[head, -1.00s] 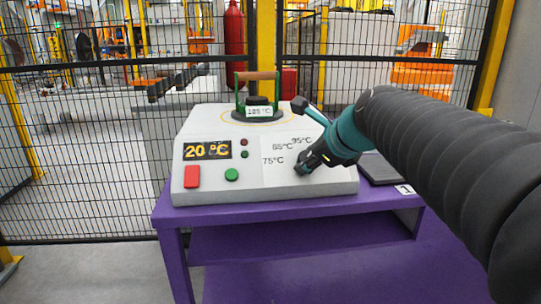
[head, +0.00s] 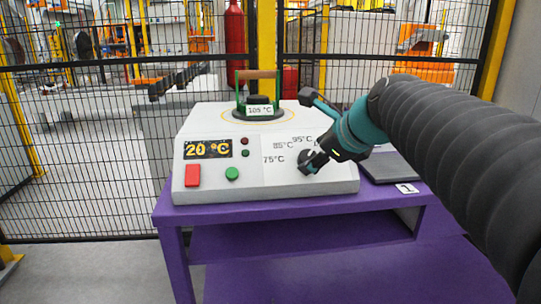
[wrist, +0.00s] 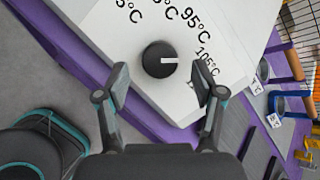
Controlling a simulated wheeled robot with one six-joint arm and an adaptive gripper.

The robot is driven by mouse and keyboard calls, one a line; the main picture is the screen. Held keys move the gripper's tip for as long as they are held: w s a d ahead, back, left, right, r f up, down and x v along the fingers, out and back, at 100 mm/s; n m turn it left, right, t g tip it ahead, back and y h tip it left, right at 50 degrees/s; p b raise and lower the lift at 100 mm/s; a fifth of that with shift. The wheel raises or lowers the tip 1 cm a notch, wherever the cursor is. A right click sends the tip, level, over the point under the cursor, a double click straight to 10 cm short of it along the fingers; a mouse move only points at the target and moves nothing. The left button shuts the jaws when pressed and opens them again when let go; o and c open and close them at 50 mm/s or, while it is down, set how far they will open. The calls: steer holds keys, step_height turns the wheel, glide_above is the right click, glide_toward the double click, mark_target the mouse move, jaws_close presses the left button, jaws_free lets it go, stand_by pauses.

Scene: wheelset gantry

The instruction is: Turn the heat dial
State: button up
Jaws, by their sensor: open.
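The dial (wrist: 154,60) is a round black knob with a white pointer line on the white heater box. In the wrist view its line points right, toward the printed 105°C mark (wrist: 207,60). In the head view the dial (head: 306,161) shows partly behind my gripper. My gripper (wrist: 161,82) is open and empty, one finger to each side and short of the dial, with a visible gap. In the head view my gripper (head: 317,158) comes in from the right. The heater box (head: 230,120) has a display (head: 208,148) reading 20 °C.
A red button (head: 192,176) and a green button (head: 232,174) sit left of the dial. A wooden-handled green piece (head: 257,95) labelled 105 °C stands on top of the box. A dark flat plate (head: 390,168) lies right on the purple table (head: 270,211). A mesh fence stands behind.

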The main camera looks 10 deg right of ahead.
steer(key=v, duration=0.9)
steer(key=shift+s+r, duration=0.1)
